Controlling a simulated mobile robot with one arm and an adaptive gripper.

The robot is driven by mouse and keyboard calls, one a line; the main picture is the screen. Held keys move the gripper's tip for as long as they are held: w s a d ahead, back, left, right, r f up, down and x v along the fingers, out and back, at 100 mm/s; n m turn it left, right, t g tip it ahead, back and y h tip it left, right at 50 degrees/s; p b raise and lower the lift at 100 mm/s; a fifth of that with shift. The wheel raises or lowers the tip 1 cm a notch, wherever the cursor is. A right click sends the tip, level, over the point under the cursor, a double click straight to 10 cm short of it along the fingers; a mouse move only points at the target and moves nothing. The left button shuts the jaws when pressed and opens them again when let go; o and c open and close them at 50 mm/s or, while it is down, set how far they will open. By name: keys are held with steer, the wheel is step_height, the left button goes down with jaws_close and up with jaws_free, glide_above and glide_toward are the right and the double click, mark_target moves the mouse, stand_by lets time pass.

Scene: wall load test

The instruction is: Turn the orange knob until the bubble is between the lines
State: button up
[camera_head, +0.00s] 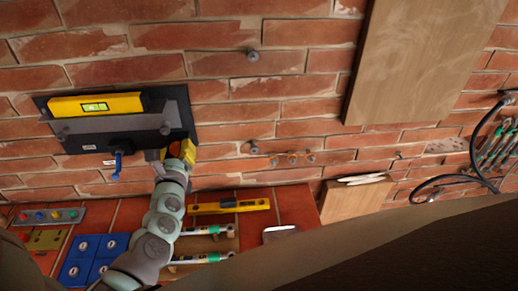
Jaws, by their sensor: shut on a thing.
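A yellow spirit level (132,102) lies along the top of a dark plate (183,103) on the brick wall at the left. Its bright green vial (95,106) faces me; the bubble and lines are too small to tell apart. My gripper (176,152) is at the plate's lower right corner, at the end of my grey arm. It is shut on the orange knob (188,150), of which only an orange-yellow part shows. The rest of the knob and my fingertips are mostly hidden by my wrist.
A blue-handled lever (117,164) hangs under the plate, left of my gripper. Below lie a second yellow level (230,206), hammers (205,229), blue boxes (92,256) and a button panel (47,216). A wooden board (425,55) and cables (478,150) are at the right.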

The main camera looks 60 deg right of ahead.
steer(key=shift+f, duration=0.1)
steer(key=shift+f+n+b, duration=0.1)
steer(key=shift+n+b, duration=0.55)
steer(key=shift+n, duration=0.05)
steer(key=shift+n+b, duration=0.95)
steer(key=shift+n, duration=1.05)
steer(key=o, duration=1.2)
steer(key=shift+r, duration=0.2)
steer(key=v, duration=1.2)
steer(key=shift+s+d, duration=0.1)
